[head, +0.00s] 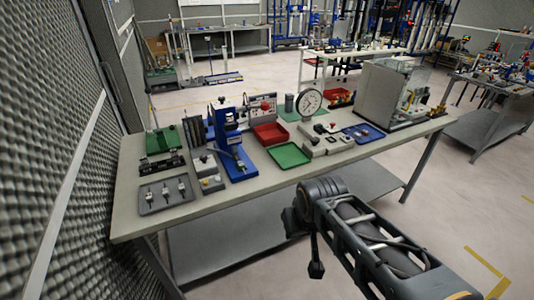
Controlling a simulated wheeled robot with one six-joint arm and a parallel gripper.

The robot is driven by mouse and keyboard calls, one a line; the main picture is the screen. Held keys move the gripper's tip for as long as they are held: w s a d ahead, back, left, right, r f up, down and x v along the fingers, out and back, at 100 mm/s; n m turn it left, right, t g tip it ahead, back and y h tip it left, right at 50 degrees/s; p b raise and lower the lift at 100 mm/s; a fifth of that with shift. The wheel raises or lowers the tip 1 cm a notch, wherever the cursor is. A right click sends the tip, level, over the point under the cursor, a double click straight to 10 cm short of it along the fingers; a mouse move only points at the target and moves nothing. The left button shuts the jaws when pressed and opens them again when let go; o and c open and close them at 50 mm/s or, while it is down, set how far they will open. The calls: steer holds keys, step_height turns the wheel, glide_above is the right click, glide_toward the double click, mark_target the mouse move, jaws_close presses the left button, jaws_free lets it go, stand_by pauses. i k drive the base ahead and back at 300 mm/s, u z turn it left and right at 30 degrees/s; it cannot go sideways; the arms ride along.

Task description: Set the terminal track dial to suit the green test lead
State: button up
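A grey tray (148,208) at the table's left front holds 3 small pale and dark pieces, perhaps test leads; they are too small to tell whether one is green. A blue bench press (226,130) stands to the right of the tray. Grey blocks with small knobs (208,178) stand between them. I cannot make out which part is the terminal track dial, nor its setting. The dark end of my arm, with my gripper (316,268), hangs in front of the table, apart from everything on it. Its fingers are too dark and small to read.
The table (135,226) also bears a green device (160,140), a red bin (270,135), a green tray (288,154), a round white-faced gauge (310,103), a blue tray (362,134) and a grey machine (385,95). A padded wall (60,170) is close on the left.

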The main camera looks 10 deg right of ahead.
mark_target(204, 158)
steer(key=z, duration=0.15)
steer(key=i, duration=0.85)
steer(key=k, duration=1.25)
steer(key=u, duration=0.3)
steer(key=i, duration=0.6)
steer(key=u, duration=0.75)
steer(key=i, duration=0.75)
steer(key=z, duration=0.1)
